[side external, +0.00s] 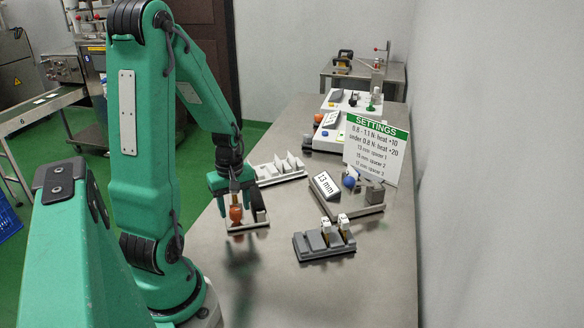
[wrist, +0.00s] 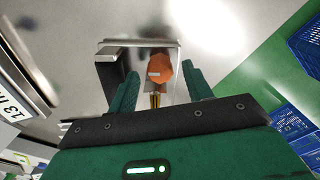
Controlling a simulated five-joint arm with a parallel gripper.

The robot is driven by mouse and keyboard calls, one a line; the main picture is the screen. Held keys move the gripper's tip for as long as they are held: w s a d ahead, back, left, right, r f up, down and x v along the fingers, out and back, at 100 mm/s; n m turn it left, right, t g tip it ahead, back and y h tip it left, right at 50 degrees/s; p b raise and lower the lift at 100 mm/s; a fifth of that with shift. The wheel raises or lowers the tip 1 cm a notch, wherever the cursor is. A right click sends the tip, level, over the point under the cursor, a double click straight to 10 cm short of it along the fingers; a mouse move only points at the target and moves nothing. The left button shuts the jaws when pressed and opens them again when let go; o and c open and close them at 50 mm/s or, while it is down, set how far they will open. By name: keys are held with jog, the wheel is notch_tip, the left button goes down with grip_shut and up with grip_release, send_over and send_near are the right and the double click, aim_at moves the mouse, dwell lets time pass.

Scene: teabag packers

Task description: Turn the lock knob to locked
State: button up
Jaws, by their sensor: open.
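An orange knob (side external: 236,214) stands on a small light base plate (side external: 244,228) on the steel table. I take it for the lock knob; no lock label is legible. My gripper (side external: 238,203) is directly above this plate and points down. In the wrist view the knob (wrist: 161,66) shows a small pale mark and lies between the tips of my open gripper (wrist: 160,72). I cannot tell whether either finger touches it. A dark grey block (side external: 260,215) stands beside the knob on the same plate.
A grey tray (side external: 318,254) with two upright pieces stands to the right. Behind it is a unit with a blue knob (side external: 349,181) and a "13 mm" label. A white rack (side external: 277,172) and a settings sign (side external: 376,148) stand farther back. The front table is clear.

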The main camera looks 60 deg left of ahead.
jog(key=shift+f, duration=0.3)
jog(key=c, duration=1)
